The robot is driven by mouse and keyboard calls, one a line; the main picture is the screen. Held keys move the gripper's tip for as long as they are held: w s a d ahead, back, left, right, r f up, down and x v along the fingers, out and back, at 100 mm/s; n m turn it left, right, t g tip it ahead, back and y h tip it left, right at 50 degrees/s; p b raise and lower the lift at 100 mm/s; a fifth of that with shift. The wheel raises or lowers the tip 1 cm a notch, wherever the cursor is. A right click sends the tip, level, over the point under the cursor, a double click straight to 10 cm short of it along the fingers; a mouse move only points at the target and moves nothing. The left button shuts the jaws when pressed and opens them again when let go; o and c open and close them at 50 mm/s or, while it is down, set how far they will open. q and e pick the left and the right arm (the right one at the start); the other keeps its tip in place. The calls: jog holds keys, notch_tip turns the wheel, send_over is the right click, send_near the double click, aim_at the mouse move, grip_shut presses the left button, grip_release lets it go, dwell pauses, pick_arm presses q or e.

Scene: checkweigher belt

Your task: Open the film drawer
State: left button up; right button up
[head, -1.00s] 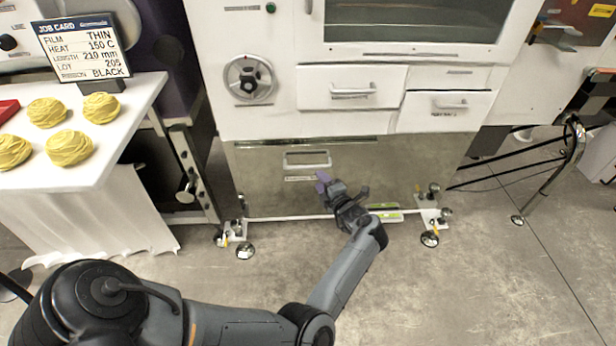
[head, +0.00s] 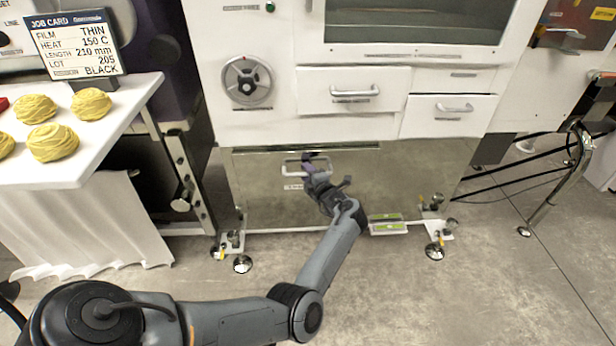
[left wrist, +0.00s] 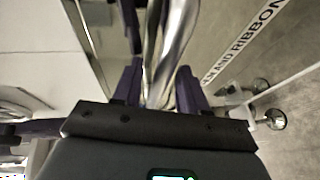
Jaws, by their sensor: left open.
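A wide steel drawer front (head: 410,180) is low on the white machine. It looks closed, with a bar handle (head: 291,168) near its top and a small label under it. In the left wrist view, the label (left wrist: 245,40) partly reads "AND RIBBON". My left gripper (head: 308,164) is at the right part of this handle. In the left wrist view, its purple fingers (left wrist: 160,88) are open on either side of the shiny handle bar (left wrist: 172,50). Whether they touch the bar is unclear. My right gripper is not in view.
Two white drawers (head: 352,90) (head: 447,115) with handles sit above, beside a handwheel (head: 247,80). A white table (head: 100,150) with yellow bundles and a job card (head: 75,45) stands left. Casters (head: 242,264) and a green-marked bar (head: 388,225) are below. The floor in front is clear.

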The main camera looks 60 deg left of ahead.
pick_arm(q)
grip_shut()
dwell(0.3)
